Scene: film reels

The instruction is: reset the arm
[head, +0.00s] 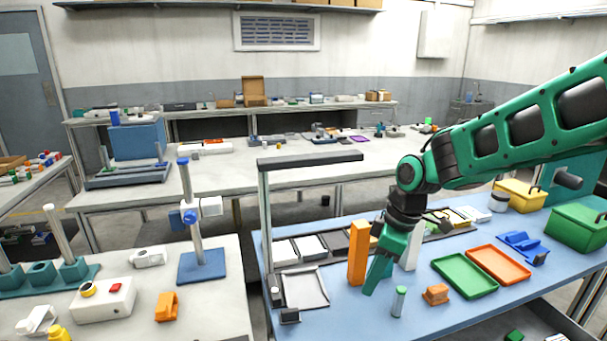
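My green and black arm reaches in from the right over the blue-topped table (340,322). My gripper (372,287) points down and to the left, low over the table, beside an upright orange block (357,254). A white upright block (409,250) stands just behind it on the right. The fingers overlap in this view, so I cannot tell whether they are apart or touching. I see nothing clearly held between them. A small grey-green cylinder (398,301) stands in front of the gripper, apart from it.
A green tray (464,275), an orange tray (499,264) and a small orange block (436,294) lie to the right. A green box (577,228) and a yellow box (520,195) stand farther right. Bare tabletop lies in front.

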